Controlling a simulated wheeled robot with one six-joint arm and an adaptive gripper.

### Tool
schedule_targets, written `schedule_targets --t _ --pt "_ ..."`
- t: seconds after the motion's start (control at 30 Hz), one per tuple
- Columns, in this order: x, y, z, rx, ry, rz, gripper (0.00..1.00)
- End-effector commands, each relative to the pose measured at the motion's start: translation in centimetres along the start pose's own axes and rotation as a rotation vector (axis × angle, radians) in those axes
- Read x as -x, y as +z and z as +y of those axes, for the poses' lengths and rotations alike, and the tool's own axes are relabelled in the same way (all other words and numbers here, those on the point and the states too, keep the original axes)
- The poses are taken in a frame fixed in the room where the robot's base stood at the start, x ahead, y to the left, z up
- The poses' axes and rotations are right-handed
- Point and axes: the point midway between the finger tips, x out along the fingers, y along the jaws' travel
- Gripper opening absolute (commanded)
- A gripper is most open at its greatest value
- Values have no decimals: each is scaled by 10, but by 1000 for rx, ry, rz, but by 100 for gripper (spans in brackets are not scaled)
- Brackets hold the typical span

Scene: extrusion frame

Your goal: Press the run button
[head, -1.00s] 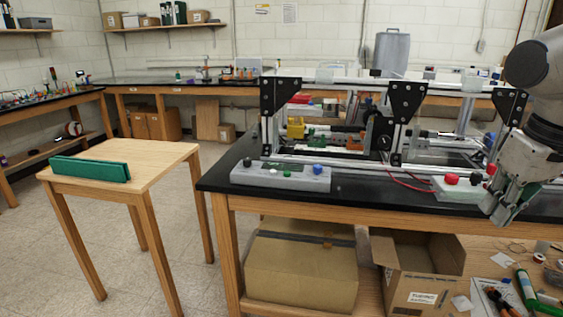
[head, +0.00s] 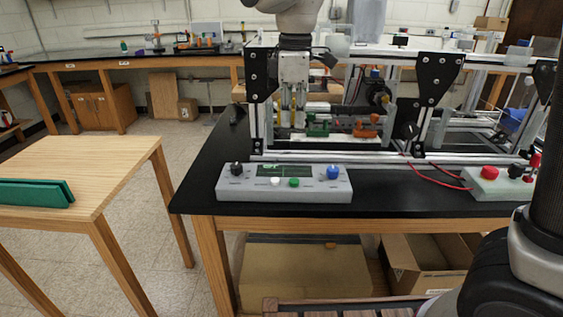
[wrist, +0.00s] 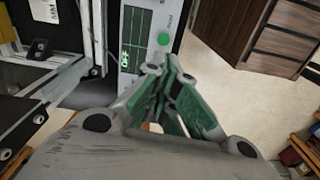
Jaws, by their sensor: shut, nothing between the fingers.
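A light grey control box (head: 240,190) lies at the front of the black bench in the head view. It carries a black knob (head: 237,169), a dark display (head: 285,170), a white button (head: 275,182), a green button (head: 294,182) and a blue knob (head: 333,172). My gripper (head: 291,126) points down above and behind the box, its fingers together and empty. In the wrist view the green button (wrist: 163,39) shows just beyond my closed fingertips (wrist: 165,70), apart from them in the picture.
An aluminium extrusion frame (head: 430,90) with black corner plates stands close behind the box. A second box (head: 490,186) with a red button and red wires sits at right. A wooden table (head: 110,170) with a green item (head: 35,193) stands at left.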

Motion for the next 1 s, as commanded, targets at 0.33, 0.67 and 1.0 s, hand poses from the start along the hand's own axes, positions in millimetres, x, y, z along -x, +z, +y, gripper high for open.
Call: schedule_targets --t 0.33,0.67,1.0 --pt "0 3 -2 95 -9 -10 0" --pt "-4 3 -2 93 -10 -11 0" --pt "-63 5 -3 92 -12 -14 0"
